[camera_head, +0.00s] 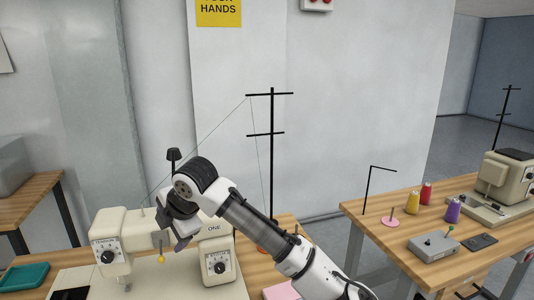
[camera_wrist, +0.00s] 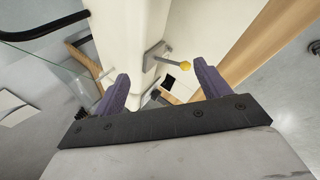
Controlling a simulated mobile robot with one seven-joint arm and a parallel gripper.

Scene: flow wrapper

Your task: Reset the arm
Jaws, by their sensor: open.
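My arm (camera_head: 265,230) reaches up from the lower right to the cream sewing machine marked ONE (camera_head: 217,258). My gripper (camera_wrist: 161,70) is open, with its two purple fingers apart and nothing held between them. In the wrist view it faces the machine's cream body (camera_wrist: 130,35). A lever with a yellow knob (camera_wrist: 184,63) lies between and just beyond the fingertips; I cannot tell whether they touch it. In the head view the yellow knob (camera_head: 161,259) hangs below the wrist, and the fingers are mostly hidden.
A black thread stand (camera_head: 272,150) rises behind my arm, with thin threads running from it. A teal tray (camera_head: 24,277) lies at the left. A second table at the right holds thread cones (camera_head: 453,211), a grey control box (camera_head: 433,245) and another machine (camera_head: 505,180).

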